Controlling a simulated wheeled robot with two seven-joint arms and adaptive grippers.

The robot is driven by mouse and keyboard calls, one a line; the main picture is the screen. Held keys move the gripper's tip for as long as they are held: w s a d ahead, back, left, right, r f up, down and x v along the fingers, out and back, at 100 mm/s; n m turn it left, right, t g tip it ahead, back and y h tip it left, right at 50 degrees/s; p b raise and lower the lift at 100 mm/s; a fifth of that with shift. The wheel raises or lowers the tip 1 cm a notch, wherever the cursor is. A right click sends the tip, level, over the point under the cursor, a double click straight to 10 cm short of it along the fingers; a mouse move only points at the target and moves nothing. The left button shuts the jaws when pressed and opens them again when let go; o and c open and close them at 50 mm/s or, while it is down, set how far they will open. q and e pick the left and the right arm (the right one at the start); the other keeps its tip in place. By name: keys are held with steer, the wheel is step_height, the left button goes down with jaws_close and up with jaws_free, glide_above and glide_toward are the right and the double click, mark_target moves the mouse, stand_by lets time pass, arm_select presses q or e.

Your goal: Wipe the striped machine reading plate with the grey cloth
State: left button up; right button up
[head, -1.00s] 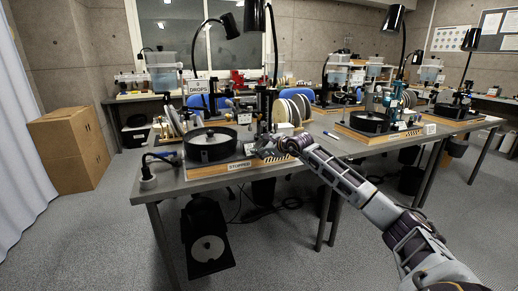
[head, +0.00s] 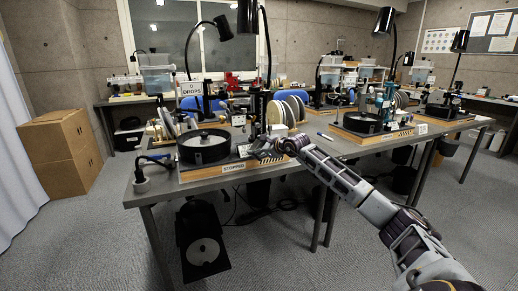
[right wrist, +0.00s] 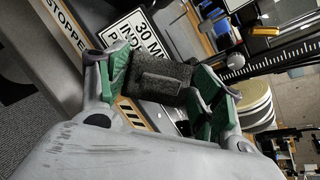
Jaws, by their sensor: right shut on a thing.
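My right gripper (head: 260,151) is over the front edge of the near machine, beside its round black lap pan (head: 203,147). In the right wrist view its green-padded fingers (right wrist: 158,88) are shut on the grey cloth (right wrist: 160,75), which looks like a thick, dark, speckled pad. A white reading plate (right wrist: 128,27) with black lettering, partly readable as "30" and "IND", lies just beyond the cloth, which covers part of it. I cannot tell whether they touch. Black stripes (right wrist: 131,113) mark the machine's base edge beside the fingers. My left gripper is not in view.
A "STOPPER" label (head: 233,168) is on the near machine's wooden base front. A lamp post and upright discs (head: 292,106) stand behind the gripper. A second machine (head: 362,122), also with stripes, stands to the right. A pen lies on bare tabletop (head: 315,143) between them.

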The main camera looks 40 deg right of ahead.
mark_target(245, 149)
steer(key=shift+w+a, duration=0.2)
steer(key=shift+a, duration=0.7)
steer(key=shift+w+a, duration=0.2)
steer(key=shift+a, duration=0.75)
steer(key=shift+a, duration=0.1)
steer(key=shift+w+a+f, duration=0.1)
steer(key=shift+w+a, duration=0.15)
steer(key=shift+a, duration=0.6)
steer(key=shift+w+a, duration=0.25)
steer(key=shift+a, duration=0.6)
steer(key=shift+s+a, duration=0.1)
steer(key=shift+s+a+r, duration=0.25)
steer(key=shift+s+r, duration=0.7)
steer(key=shift+s, duration=0.15)
steer(key=shift+s+a+r, duration=0.2)
steer(key=shift+s+r, duration=0.75)
steer(key=shift+s, duration=0.1)
